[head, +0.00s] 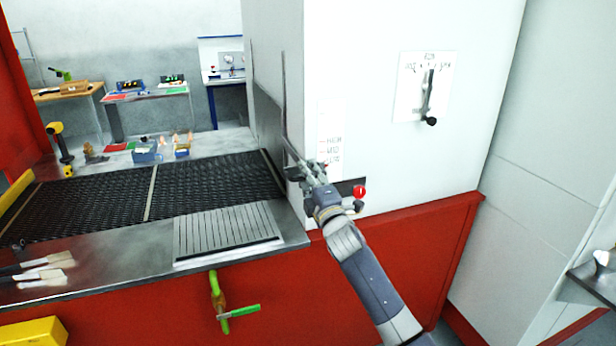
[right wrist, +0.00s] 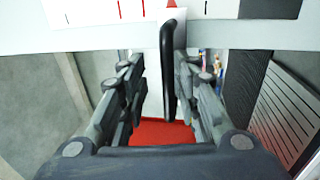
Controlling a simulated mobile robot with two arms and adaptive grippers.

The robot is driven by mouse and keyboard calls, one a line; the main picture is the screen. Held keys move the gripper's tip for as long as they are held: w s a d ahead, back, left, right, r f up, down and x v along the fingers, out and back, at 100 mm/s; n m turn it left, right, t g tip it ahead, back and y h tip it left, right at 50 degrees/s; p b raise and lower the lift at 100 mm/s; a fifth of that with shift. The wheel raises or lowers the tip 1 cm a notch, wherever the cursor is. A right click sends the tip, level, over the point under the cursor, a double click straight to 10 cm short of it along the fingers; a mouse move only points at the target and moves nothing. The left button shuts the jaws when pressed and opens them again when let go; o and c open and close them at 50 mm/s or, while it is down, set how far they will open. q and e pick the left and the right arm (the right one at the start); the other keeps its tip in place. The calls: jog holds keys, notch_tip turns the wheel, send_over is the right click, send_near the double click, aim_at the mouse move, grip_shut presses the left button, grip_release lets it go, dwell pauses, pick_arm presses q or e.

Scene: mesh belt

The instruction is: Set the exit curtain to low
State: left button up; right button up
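The exit curtain (head: 268,122) is a grey panel at the tunnel opening on the left face of the white cabinet (head: 385,60). A scale plate (head: 329,120) on the cabinet front reads HIGH, MID and LOW downward. My right gripper (head: 306,166) is at the cabinet corner, by the lower marks, and hides part of the scale's lower end. In the right wrist view its fingers (right wrist: 160,75) are apart, with a black upright handle (right wrist: 168,65) between them, closer to the right finger. Whether they touch it is unclear. A red pointer (right wrist: 171,4) shows above the handle. My left gripper is out of view.
A dark mesh belt (head: 110,195) runs left from the opening, with a slatted metal plate (head: 228,230) in front. A red button (head: 359,191) sits just right of my right gripper.

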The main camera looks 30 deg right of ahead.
jog(key=shift+f, duration=0.2)
jog(key=shift+s+a+f, duration=0.1)
jog(key=shift+s, duration=0.05)
jog(key=v, duration=1.1)
jog(key=shift+s, duration=0.35)
